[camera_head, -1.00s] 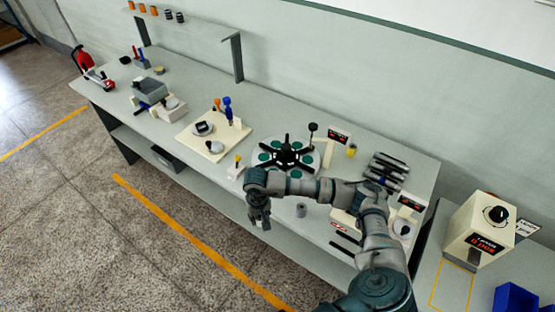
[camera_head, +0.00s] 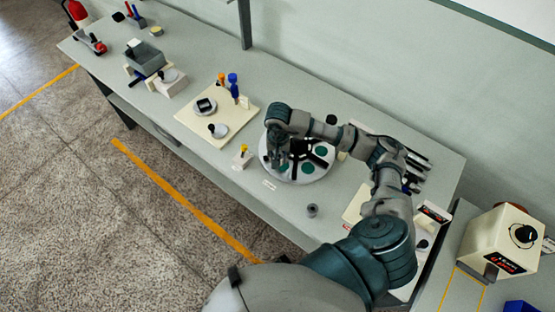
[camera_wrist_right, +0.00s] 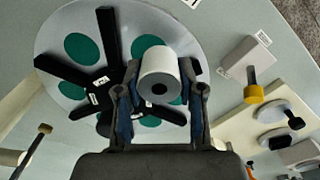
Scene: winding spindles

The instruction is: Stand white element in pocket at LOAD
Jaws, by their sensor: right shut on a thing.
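The white element (camera_wrist_right: 161,75), a short white cylinder with a dark hole in its end, is between the fingers of my right gripper (camera_wrist_right: 157,100), which is shut on it. In the head view my right gripper (camera_head: 278,162) is over the left part of the round turntable (camera_head: 268,165); the element is hard to make out there. The turntable, also in the right wrist view (camera_wrist_right: 48,38), has a black spoked piece (camera_wrist_right: 108,45) and green round pockets (camera_wrist_right: 80,47) between the spokes. Whether the element touches a pocket cannot be told. My left gripper is out of view.
A small label (camera_head: 269,186) lies in front of the turntable, unreadable. A cream block with a yellow knob (camera_head: 242,156) stands left of it, near a cream board (camera_head: 190,120).

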